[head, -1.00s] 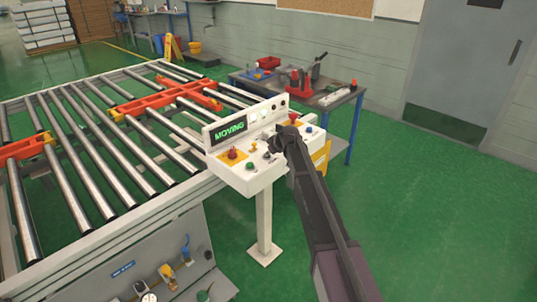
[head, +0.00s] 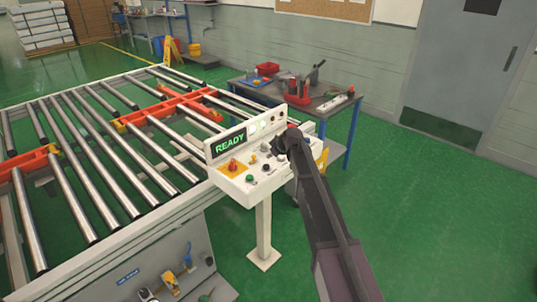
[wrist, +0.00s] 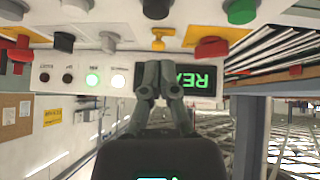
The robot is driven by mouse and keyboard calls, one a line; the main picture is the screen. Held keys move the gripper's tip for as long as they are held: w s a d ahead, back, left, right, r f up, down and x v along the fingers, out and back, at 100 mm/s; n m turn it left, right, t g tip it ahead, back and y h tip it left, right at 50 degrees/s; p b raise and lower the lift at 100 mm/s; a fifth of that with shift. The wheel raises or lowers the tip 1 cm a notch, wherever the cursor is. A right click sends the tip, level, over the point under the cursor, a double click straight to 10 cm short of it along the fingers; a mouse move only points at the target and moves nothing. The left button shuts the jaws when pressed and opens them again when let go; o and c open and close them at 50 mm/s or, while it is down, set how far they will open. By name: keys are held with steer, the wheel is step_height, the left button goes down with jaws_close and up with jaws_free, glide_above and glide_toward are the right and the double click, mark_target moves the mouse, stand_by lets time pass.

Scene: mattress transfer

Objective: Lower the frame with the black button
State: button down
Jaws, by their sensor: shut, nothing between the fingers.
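The white control panel (head: 222,178) stands on a post beside the roller table. Its black button (head: 266,168) is in the front row, right of the green button (head: 250,178). The wrist view shows the panel upside down, with the black button (wrist: 156,8) at the top edge. The display (head: 230,143) reads READY. My gripper (head: 282,144) is shut and empty, over the panel's right half. In the wrist view, my gripper (wrist: 160,72) is in front of the display, apart from the black button in the picture. The orange frame (head: 170,104) lies between the table's rollers; its height is unclear.
A red mushroom button (head: 232,165) and a yellow switch (head: 253,158) sit close by on the panel. A workbench (head: 250,93) with tools stands behind. Green floor is open to the right.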

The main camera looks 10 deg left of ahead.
steer(key=shift+p+v, duration=1.75)
steer(key=shift+v, duration=0.95)
steer(key=s+d+f+m+g+h, duration=0.1)
steer(key=s+d+m+g+h, duration=0.1)
steer(key=s+d, duration=0.5)
steer(key=s+d+f+m+g+h, duration=0.1)
steer(key=s+d+m, duration=0.4)
steer(key=s, duration=1.2)
steer(key=s+d+f+m+g+h, duration=0.2)
steer(key=s+d+m, duration=0.1)
steer(key=s+d, duration=0.8)
steer(key=shift+s+f+m+g+h, duration=0.15)
steer(key=shift+s+m+g+h, duration=0.2)
steer(key=shift+s, duration=0.4)
steer(key=shift+d, duration=0.1)
